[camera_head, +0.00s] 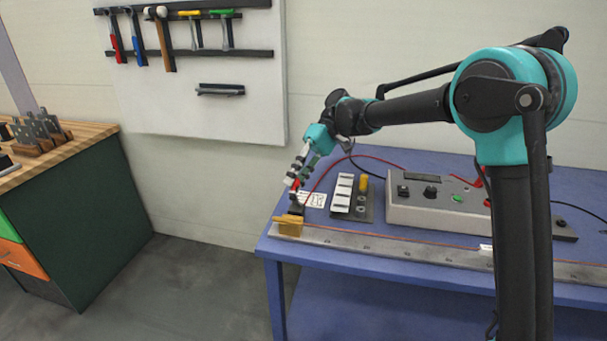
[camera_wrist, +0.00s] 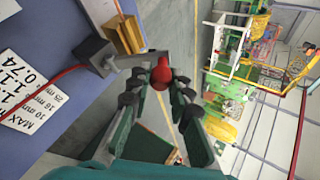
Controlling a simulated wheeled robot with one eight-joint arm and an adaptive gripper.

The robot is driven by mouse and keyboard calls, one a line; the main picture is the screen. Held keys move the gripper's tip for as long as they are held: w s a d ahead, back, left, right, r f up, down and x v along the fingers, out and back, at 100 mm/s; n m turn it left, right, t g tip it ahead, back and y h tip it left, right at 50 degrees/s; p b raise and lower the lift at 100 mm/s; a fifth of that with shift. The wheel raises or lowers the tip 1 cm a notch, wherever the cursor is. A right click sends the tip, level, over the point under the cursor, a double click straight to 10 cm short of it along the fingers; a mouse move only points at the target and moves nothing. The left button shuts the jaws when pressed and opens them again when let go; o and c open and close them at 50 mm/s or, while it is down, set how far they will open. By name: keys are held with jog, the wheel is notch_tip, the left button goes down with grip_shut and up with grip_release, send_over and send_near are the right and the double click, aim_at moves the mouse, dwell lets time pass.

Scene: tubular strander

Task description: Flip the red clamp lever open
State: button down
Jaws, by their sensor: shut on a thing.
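The clamp lever ends in a red knob (camera_wrist: 162,72) on a grey bar, which comes from a dark grey clamp block (camera_wrist: 97,55) beside a brass block (camera_wrist: 124,35) at the bench edge. My gripper (camera_wrist: 160,85) is shut on the red knob, with a finger on each side of it in the wrist view. In the head view my gripper (camera_head: 294,178) points down over the left end of the bench, just above the clamp. The brass block (camera_head: 289,226) shows there too. The lever is mostly hidden behind my fingers in that view.
A long rail with a copper wire (camera_head: 370,239) runs right from the brass block on the blue bench (camera_head: 285,247). A grey control box (camera_head: 433,208) and a plate with white pieces (camera_head: 342,194) stand behind it. A red cable (camera_wrist: 50,82) passes close by. Left of the bench is open floor.

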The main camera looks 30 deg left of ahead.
jog(key=shift+w+a, duration=0.1)
jog(key=shift+w, duration=0.05)
dwell(0.3)
jog(key=c, duration=1.4)
grip_release()
jog(key=shift+o, duration=0.2)
notch_tip(320, 180, up, 10)
